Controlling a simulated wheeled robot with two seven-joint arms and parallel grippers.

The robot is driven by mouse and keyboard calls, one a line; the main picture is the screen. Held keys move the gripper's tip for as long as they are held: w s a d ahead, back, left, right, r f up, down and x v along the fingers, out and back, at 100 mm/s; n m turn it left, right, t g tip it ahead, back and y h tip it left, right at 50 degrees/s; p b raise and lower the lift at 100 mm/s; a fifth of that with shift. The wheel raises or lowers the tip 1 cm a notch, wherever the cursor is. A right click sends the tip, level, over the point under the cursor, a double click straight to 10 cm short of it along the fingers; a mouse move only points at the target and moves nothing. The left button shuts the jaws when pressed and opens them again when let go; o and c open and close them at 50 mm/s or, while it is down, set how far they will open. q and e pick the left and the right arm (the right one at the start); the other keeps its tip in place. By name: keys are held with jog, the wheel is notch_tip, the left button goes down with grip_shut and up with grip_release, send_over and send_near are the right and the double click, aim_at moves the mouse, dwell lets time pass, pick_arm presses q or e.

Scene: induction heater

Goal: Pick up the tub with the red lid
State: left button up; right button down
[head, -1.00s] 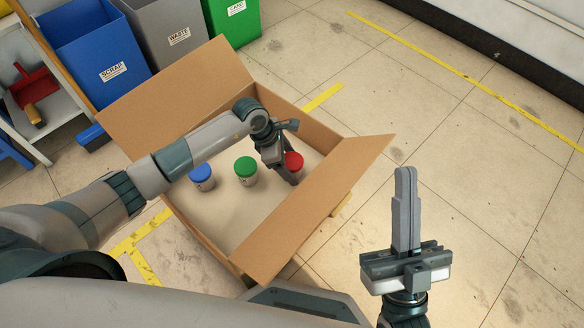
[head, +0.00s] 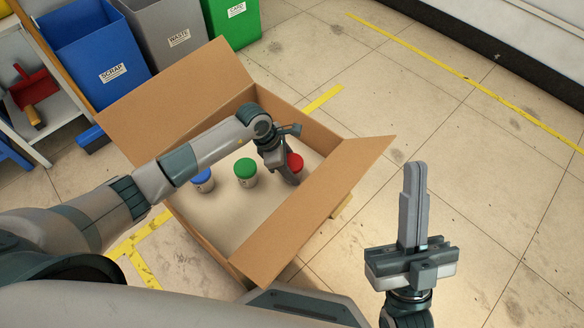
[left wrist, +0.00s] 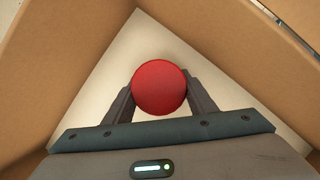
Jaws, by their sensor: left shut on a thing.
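The tub with the red lid (head: 295,162) is inside the open cardboard box, near its right wall. In the left wrist view its round red lid (left wrist: 160,87) sits between the two fingers. My left gripper (head: 287,174) reaches down into the box and is shut on this tub. The fingers hide part of the tub's body in the head view. My right gripper (head: 413,205) is outside the box at the right, fingers pointing up and close together, holding nothing.
A tub with a green lid (head: 246,169) and one with a blue lid (head: 202,178) stand left of the red one in the cardboard box (head: 310,225). Blue, grey and green bins (head: 98,55) stand behind. Open floor lies right of the box.

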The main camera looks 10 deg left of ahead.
pick_arm(q)
jog(key=shift+r, duration=0.1)
